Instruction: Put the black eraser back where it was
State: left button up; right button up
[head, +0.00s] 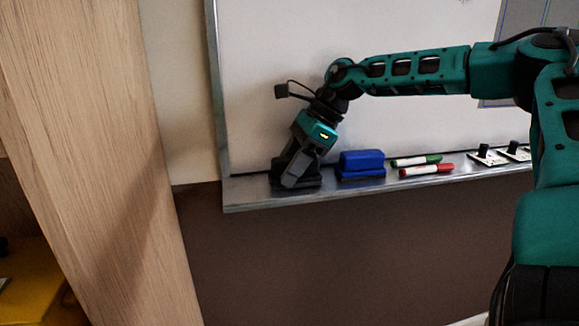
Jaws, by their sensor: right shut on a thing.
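The black eraser (312,181) is at the left end of the metal tray (245,194) under the whiteboard (280,45). My right gripper (290,180) reaches in from the right, points down and is shut on the black eraser. Its fingers hide part of the eraser. The eraser is at tray height; I cannot tell whether its underside touches the tray. My left gripper is not in view.
Just right of the black eraser is a blue eraser (361,160). A green marker (416,160) and a red marker (426,170) lie beyond it. Small black-knobbed pieces (488,155) sit further right. A wooden panel (100,150) stands at the left.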

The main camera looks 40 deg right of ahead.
jog(key=shift+f, duration=0.1)
jog(key=o, duration=0.9)
jog(key=shift+o, duration=0.2)
jog(key=shift+d+r, duration=0.1)
jog(key=shift+r, duration=0.25)
jog(key=p+v, duration=0.2)
jog(key=v, duration=0.9)
jog(key=shift+r, duration=0.2)
jog(key=shift+s+d, duration=0.1)
